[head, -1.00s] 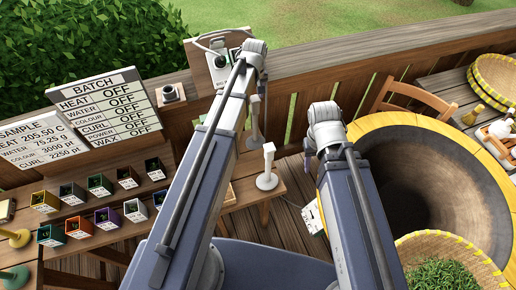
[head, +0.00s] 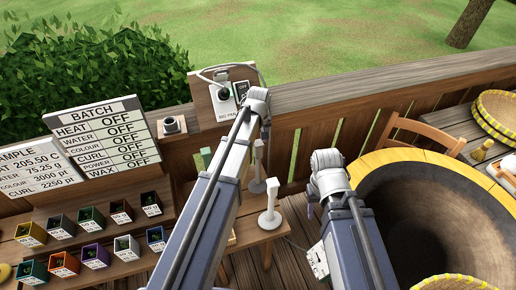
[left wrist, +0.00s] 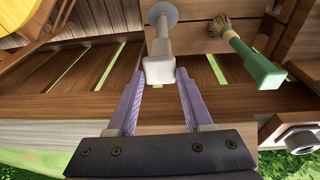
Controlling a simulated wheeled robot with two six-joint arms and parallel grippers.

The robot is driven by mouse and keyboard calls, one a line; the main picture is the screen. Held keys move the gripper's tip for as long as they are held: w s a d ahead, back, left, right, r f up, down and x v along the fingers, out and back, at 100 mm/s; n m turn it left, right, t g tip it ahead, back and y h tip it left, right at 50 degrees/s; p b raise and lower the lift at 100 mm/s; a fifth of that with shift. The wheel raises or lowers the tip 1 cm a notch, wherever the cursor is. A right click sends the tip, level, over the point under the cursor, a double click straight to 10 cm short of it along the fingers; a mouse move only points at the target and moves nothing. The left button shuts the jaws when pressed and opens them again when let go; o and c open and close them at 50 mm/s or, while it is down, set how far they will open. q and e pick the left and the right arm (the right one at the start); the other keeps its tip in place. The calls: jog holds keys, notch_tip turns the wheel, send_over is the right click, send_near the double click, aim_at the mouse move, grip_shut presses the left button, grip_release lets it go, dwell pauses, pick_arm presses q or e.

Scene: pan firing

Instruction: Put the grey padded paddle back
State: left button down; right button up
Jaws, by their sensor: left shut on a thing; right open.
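The grey padded paddle (left wrist: 162,45), a pale block handle with a thin neck and a round disc, lies between the purple fingers of my left gripper (left wrist: 160,85) in the left wrist view. The left gripper is shut on its handle. In the head view the paddle (head: 258,168) hangs or stands just below my left wrist, disc downward; I cannot tell whether the disc touches anything. My left fingers are mostly hidden there. My right gripper (head: 310,207) is open, empty and low beside the wide pan (head: 420,220), only partly visible.
A similar white piece on a round base (head: 270,200) stands on the small wooden table (head: 262,236). A green-handled brush (left wrist: 250,58) is beside the paddle. A board with a control box (head: 225,97) is at the railing. Several coloured boxes (head: 95,255) are at left.

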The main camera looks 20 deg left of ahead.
aim_at(258, 144)
pick_arm(q)
jog(key=shift+f+b, duration=1.65)
jog(key=shift+f, duration=0.15)
jog(key=shift+f, duration=0.2)
jog(key=shift+c, duration=1.5)
grip_release()
jog(key=shift+r, duration=0.1)
notch_tip(258, 144, up, 12)
jog(key=s+p, duration=0.2)
jog(key=p, duration=1)
jog(key=s+d+m+g, duration=0.1)
jog(key=s+d+m, duration=0.4)
jog(key=s, duration=0.6)
jog(key=s+d+m+g, duration=0.1)
jog(key=s+d+m, duration=0.4)
jog(key=s+d, duration=0.3)
jog(key=s, duration=0.3)
jog(key=shift+d+m, duration=0.2)
jog(key=shift+m, duration=0.1)
